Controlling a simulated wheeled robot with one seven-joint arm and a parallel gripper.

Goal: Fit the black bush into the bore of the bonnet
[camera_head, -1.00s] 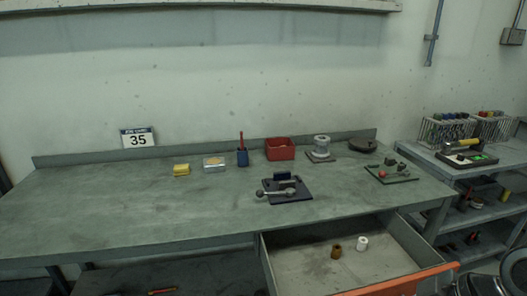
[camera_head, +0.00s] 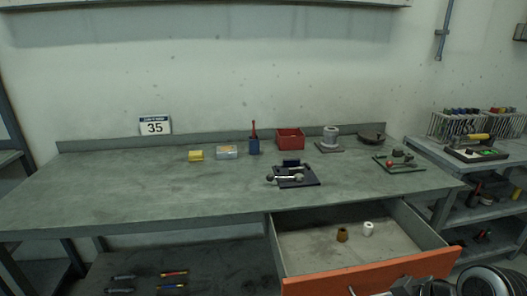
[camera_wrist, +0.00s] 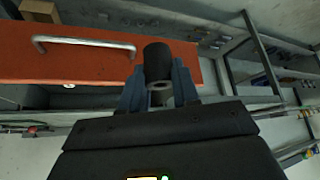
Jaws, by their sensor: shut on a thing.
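My gripper (camera_wrist: 158,92) is shut on the black bush (camera_wrist: 157,62) in the wrist view. A grey flanged cylinder (camera_head: 330,138), which looks like the bonnet, stands upright on a dark plate at the back of the bench. My gripper is well apart from it, in front of the bench by the open drawer. The bore of the cylinder is too small to make out.
The orange-fronted drawer (camera_head: 370,272) is open and holds a brass bush (camera_head: 342,234) and a white bush (camera_head: 368,228). A dark fixture (camera_head: 293,177), red bin (camera_head: 290,139) and green mat (camera_head: 398,163) are on the bench.

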